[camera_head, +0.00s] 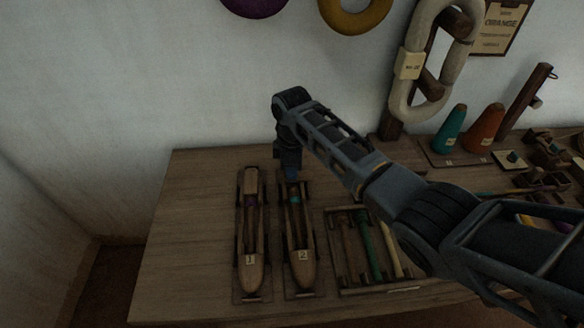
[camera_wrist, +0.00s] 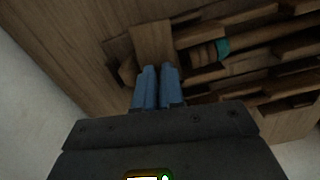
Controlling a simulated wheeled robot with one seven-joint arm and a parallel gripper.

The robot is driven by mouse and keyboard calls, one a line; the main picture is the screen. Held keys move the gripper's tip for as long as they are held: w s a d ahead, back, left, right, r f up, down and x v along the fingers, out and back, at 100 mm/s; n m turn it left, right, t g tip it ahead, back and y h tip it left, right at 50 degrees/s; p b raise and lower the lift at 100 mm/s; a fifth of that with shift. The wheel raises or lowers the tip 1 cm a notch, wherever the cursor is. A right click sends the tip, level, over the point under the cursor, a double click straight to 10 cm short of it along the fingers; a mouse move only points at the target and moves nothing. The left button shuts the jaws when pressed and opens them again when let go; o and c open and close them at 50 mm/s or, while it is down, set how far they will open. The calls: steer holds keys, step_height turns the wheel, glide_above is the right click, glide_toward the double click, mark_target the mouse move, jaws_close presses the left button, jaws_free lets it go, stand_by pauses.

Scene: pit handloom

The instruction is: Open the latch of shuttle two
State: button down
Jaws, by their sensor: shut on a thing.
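Shuttle two (camera_head: 303,268) is a long wooden boat shape with a "2" label, lying lengthwise on the table. A teal bobbin (camera_head: 295,198) sits in its hollow and also shows in the wrist view (camera_wrist: 222,46). My gripper (camera_head: 291,174) points down over the far end of shuttle two. In the wrist view its blue fingers (camera_wrist: 158,72) are close together, shut on the latch, a pale wooden piece (camera_wrist: 152,42) at that end. The exact grip is hidden by the fingertips, and I cannot tell how far the latch is turned.
Shuttle one (camera_head: 251,268) lies close on the left. A wooden rack (camera_head: 345,289) with coloured rods stands close on the right. Teal and orange cones (camera_head: 452,128) and small tools are farther right. The left of the table (camera_head: 190,230) is bare. A wall rises behind.

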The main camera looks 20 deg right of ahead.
steer(key=shift+n, duration=0.7)
steer(key=c, duration=1.2)
jaws_free()
steer(key=shift+c, duration=0.2)
